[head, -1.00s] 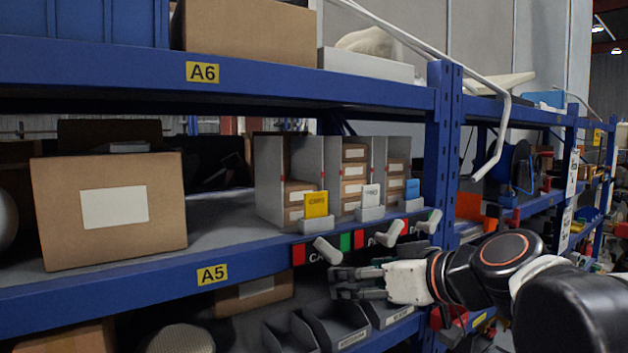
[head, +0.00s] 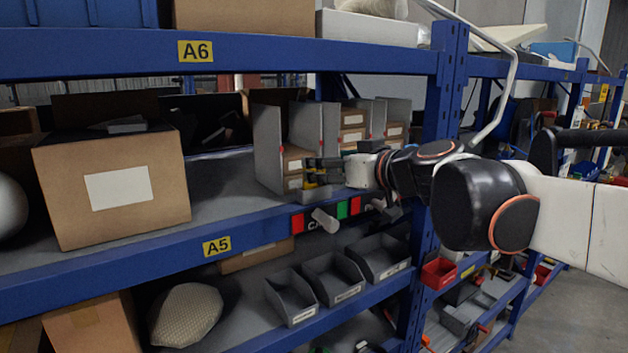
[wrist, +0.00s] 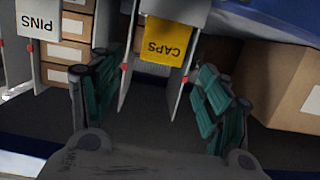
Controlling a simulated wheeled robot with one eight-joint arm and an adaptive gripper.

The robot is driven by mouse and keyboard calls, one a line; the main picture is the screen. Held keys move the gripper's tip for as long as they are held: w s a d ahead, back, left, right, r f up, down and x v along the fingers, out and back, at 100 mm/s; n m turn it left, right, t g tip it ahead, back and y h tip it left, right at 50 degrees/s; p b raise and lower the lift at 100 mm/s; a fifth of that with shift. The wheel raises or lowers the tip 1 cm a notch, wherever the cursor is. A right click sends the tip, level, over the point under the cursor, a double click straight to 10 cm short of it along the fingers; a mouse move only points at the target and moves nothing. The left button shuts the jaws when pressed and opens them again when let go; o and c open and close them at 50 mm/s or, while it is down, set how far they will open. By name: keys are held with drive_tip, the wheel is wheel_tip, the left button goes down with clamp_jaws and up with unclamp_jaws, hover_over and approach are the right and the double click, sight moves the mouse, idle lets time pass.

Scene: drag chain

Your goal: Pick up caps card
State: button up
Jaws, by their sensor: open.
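The yellow caps card (wrist: 168,42) shows in the wrist view with its lettering upside down, at the top between my finger pads. It stands in a light grey holder (wrist: 176,10). My gripper (wrist: 158,98) is open, with a teal-padded finger on either side and nothing between the pads close to the palm. In the head view my gripper (head: 318,171) is at the shelf's front edge in front of the card, which it mostly hides. I cannot tell whether a finger touches the card.
A white PINS card (wrist: 38,20) stands beside the caps card in the wrist view. Grey dividers and small boxes stand behind. A large cardboard box (head: 115,228) is on the A5 shelf (head: 150,262) at left. Grey bins (head: 335,280) and a blue upright (head: 440,110) are nearby.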

drive_tip(key=shift+p+x, duration=0.7)
drive_tip(key=shift+x, duration=2.25)
drive_tip(key=c, duration=1)
